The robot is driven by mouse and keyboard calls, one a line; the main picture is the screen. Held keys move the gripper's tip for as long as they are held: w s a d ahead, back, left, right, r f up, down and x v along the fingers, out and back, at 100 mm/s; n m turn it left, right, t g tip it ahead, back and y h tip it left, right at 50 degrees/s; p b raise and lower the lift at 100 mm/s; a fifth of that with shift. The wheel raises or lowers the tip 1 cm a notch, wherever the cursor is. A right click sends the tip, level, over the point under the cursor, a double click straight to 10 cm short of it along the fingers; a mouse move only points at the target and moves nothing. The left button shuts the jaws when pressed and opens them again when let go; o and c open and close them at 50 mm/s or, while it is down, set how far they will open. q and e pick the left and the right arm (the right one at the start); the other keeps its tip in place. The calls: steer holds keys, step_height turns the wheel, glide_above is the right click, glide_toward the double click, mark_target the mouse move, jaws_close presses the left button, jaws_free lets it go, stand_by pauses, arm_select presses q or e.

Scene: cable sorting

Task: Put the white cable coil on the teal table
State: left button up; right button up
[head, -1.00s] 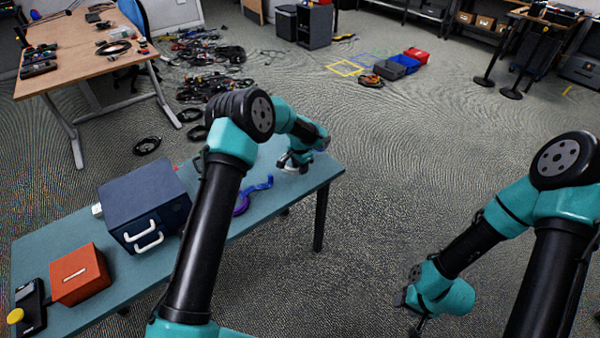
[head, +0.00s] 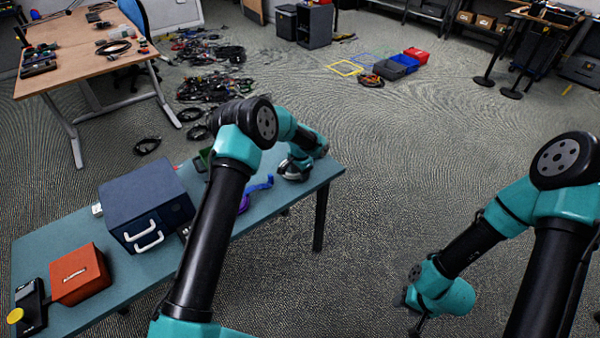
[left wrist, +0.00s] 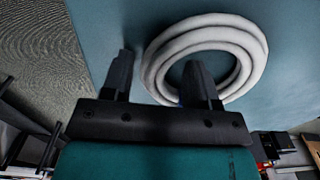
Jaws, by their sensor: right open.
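The white cable coil (left wrist: 243,40) lies flat on the teal table (left wrist: 110,20) in the left wrist view. In the head view it is mostly covered by my left gripper (head: 293,172), at the right end of the teal table (head: 60,245). In the left wrist view my left gripper (left wrist: 160,62) is open, with one finger outside the ring and the other over its inside. The coil's near-left strands lie between the fingers, with a gap beside the outer finger. My right gripper (head: 414,326) hangs low at the right, away from the table.
A dark blue drawer box (head: 145,200), an orange box (head: 80,275) and a device with a yellow button (head: 28,310) stand on the teal table. A blue-purple cable (head: 258,187) lies left of my left gripper.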

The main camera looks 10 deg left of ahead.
arm_select(q)
steer(key=shift+o, duration=0.2)
steer(key=shift+r, duration=0.1)
step_height(320, 180, up, 12)
stand_by(0.6)
stand_by(0.5)
